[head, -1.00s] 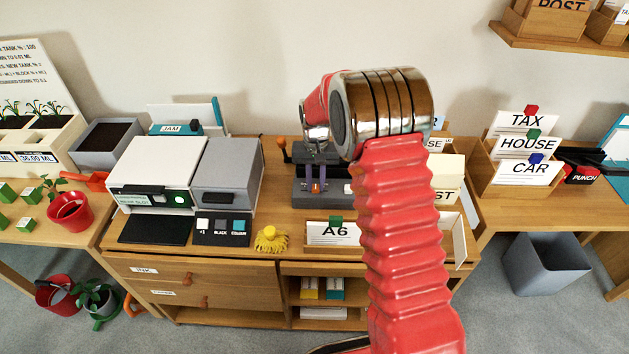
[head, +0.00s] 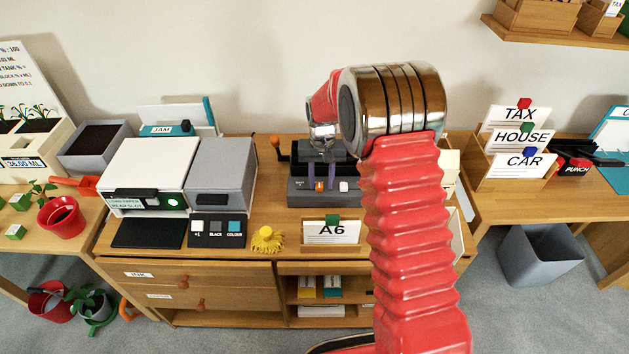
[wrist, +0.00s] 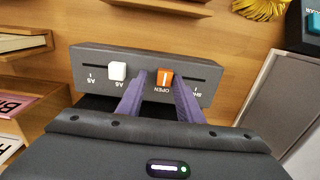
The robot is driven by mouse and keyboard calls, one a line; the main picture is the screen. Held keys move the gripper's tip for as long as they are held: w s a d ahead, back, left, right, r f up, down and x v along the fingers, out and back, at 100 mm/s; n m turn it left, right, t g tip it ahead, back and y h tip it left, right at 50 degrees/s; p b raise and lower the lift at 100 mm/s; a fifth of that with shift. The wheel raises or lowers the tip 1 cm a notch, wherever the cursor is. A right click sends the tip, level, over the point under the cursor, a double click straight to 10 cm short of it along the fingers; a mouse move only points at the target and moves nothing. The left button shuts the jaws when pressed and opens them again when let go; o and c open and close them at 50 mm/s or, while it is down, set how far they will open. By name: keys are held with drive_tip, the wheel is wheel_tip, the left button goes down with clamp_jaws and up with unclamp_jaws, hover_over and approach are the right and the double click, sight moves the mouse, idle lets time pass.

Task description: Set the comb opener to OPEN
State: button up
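The comb opener is a dark grey block (head: 300,192) on the desk, also in the wrist view (wrist: 95,62), where its labels appear upside down. Its orange slider knob (wrist: 165,77) stands beside the OPEN label; the SHUT label is farther right in that view. The orange knob also shows in the head view (head: 319,185). A white knob (wrist: 117,71) sits on a second slot. My gripper (wrist: 161,82) has its purple fingers spread on either side of the orange knob, with a gap visible on the left. Contact on the right is unclear.
A white and grey machine (head: 150,170) stands left of the opener, with a yellow tuft (head: 267,239) in front. An A6 card holder (head: 332,231) stands near the desk's front edge. My arm hides the desk to the right.

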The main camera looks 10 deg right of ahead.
sight(321, 184)
drive_tip(key=shift+o, duration=0.4)
drive_tip(key=shift+a, duration=0.1)
wheel_tip(321, 184, up, 14)
drive_tip(key=shift+f, duration=0.15)
idle(0.7)
drive_tip(key=s+r+t, duration=0.2)
drive_tip(key=s+r, duration=0.2)
drive_tip(key=s, duration=0.7)
drive_tip(key=s+d+r+n+t, duration=0.1)
drive_tip(key=s+r, duration=0.3)
drive_tip(key=s, duration=0.8)
drive_tip(key=s+d+r+t, duration=0.1)
drive_tip(key=s+r, duration=0.4)
drive_tip(key=s, duration=0.6)
drive_tip(key=shift+s+d+n+t, duration=0.25)
drive_tip(key=shift+s+n+t, duration=0.15)
drive_tip(key=shift+t, duration=0.4)
